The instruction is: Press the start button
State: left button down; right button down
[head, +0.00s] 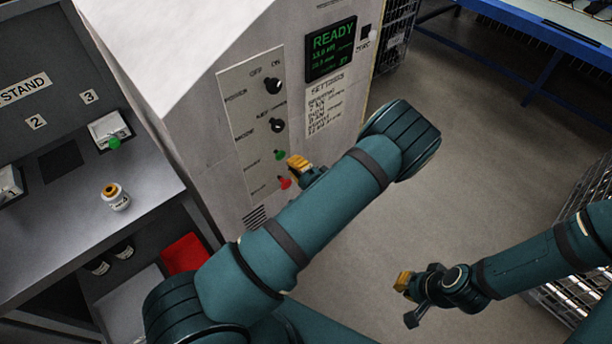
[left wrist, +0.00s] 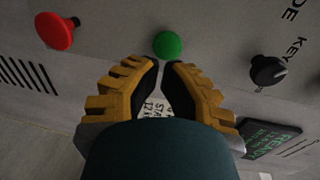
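The green start button (head: 280,154) is on the front panel of the white machine, above the red button (head: 285,183). In the left wrist view the green button (left wrist: 168,45) stands just beyond my left fingertips, with the red button (left wrist: 55,30) to its left. My left gripper (head: 297,163) is close to the panel beside the green button. Its fingertips (left wrist: 162,66) are nearly together with nothing held, and I see no contact with the button. My right gripper (head: 403,284) hangs over the floor at lower right, away from the machine; its finger gap is unclear.
The machine's screen (head: 331,49) reads READY. Two black knobs (head: 273,86) (head: 277,125) sit above the green button. A grey stand (head: 80,205) with a small jar (head: 116,197) is at left. Wire racks and a blue-framed table (head: 560,35) are at right.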

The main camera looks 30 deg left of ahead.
aim_at(280, 155)
pick_arm(q)
jog(key=shift+x, duration=1.7)
pick_arm(e)
jog(key=shift+f, duration=0.2)
